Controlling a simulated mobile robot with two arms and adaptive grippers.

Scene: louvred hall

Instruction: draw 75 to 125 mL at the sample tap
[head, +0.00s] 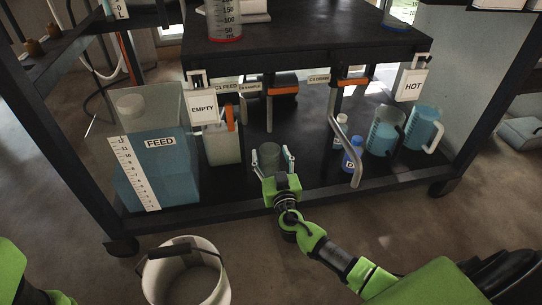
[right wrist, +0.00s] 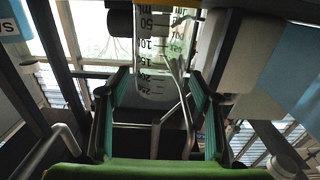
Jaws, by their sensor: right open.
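The C5 SAMPLE label (head: 249,86) hangs under the table top. Beside it is a tap with an orange lever (head: 283,90) lying level and a grey spout (head: 269,118) pointing down. A small clear graduated beaker (head: 268,152) stands on the lower shelf below this spout. It also shows in the right wrist view (right wrist: 152,62), with marks up to 250, and no liquid is visible in it. My right gripper (head: 272,163) is open, its fingers on either side of the beaker, with gaps in the right wrist view (right wrist: 158,100). My left gripper is out of view.
The FEED jug (head: 180,170) of blue liquid stands left on the shelf (head: 310,185). The C5 DRAIN tap (head: 352,82) and its bent pipe (head: 355,165) are at right, near a blue bottle (head: 352,158) and blue-filled jugs (head: 383,135). A white bucket (head: 210,270) is on the floor.

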